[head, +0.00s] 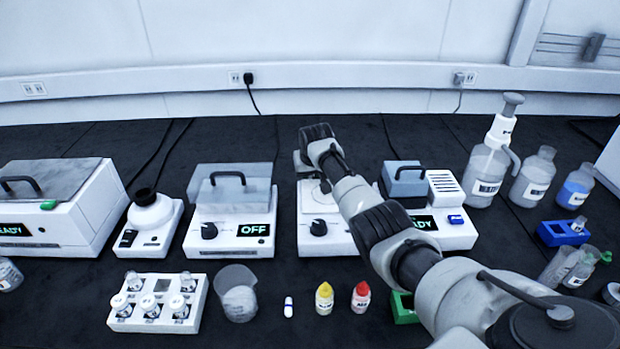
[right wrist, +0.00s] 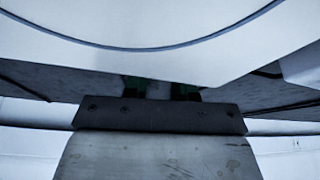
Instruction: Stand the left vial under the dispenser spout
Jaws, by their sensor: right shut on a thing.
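My right gripper (head: 312,165) is over the white middle device (head: 312,235), mostly hidden by its own wrist. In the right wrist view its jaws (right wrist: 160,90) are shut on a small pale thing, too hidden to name. A bottle with a pump dispenser (head: 488,175) stands at the back right; its spout (head: 514,160) curves to the right. Several white-capped vials stand in a white rack (head: 155,325) at the front left. A small vial (head: 579,223) is at the blue holder (head: 555,235). I cannot tell which is the left vial. My left gripper is not in view.
A beaker (head: 238,300), a yellow-capped bottle (head: 324,298) and a red-capped bottle (head: 361,298) stand in front. The OFF device (head: 230,215) and the READY device (head: 450,215) flank the arm. Bottles (head: 532,180) crowd the right. Bench behind the devices is clear except for cables.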

